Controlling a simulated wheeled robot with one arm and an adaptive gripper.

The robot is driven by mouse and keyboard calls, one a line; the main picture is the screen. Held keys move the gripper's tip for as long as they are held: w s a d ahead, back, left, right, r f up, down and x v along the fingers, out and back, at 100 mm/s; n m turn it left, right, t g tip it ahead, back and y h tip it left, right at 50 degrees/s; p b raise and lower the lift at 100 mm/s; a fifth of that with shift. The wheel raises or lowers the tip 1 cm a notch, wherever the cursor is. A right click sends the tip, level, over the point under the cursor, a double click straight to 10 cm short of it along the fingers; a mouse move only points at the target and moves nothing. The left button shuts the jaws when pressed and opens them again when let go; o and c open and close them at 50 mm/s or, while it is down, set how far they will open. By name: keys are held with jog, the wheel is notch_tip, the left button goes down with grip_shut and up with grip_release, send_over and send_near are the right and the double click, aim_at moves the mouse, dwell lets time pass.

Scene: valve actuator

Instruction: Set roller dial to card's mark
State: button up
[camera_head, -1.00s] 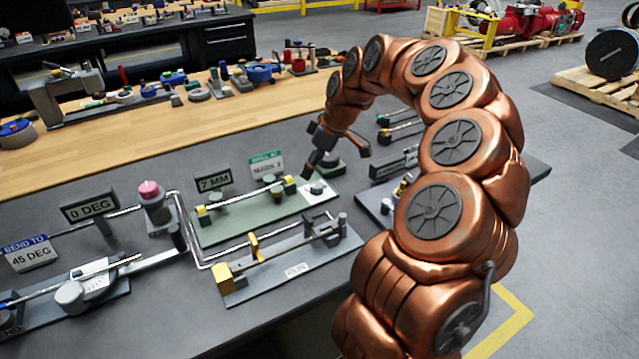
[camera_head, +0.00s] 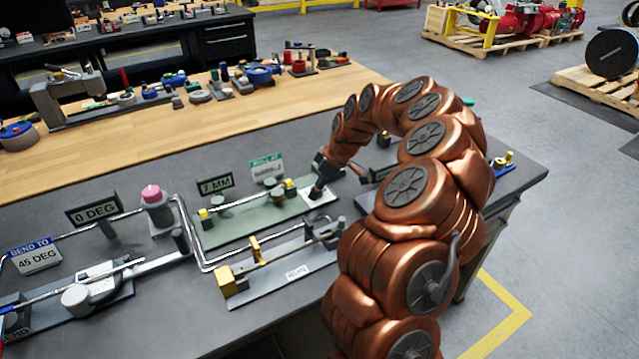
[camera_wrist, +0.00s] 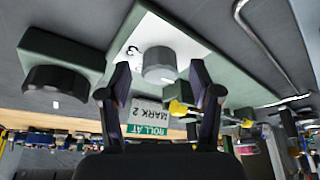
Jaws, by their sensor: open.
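The grey round roller dial knob (camera_wrist: 160,64) stands on a white plate (camera_wrist: 185,30) with a printed scale, where a "3" can be read, in the wrist view. The knob's setting cannot be told. The card (camera_wrist: 150,118) reads "ROLL AT MARK 2" and is upside down in the wrist view; it also shows in the head view (camera_head: 266,167). My gripper (camera_wrist: 160,73) is open, with one finger on each side of the knob in the picture; contact cannot be told. In the head view my gripper (camera_head: 318,191) is low over the white plate and hides the knob.
A "7 MM" sign (camera_head: 215,185) stands behind the green base (camera_head: 225,235). A bent-rod fixture (camera_head: 280,270) lies in front. The "0 DEG" bending station (camera_head: 93,208) is at left.

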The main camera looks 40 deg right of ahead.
jog(key=shift+f, duration=0.15)
jog(key=c, duration=1.1)
jog(key=shift+c, duration=0.2)
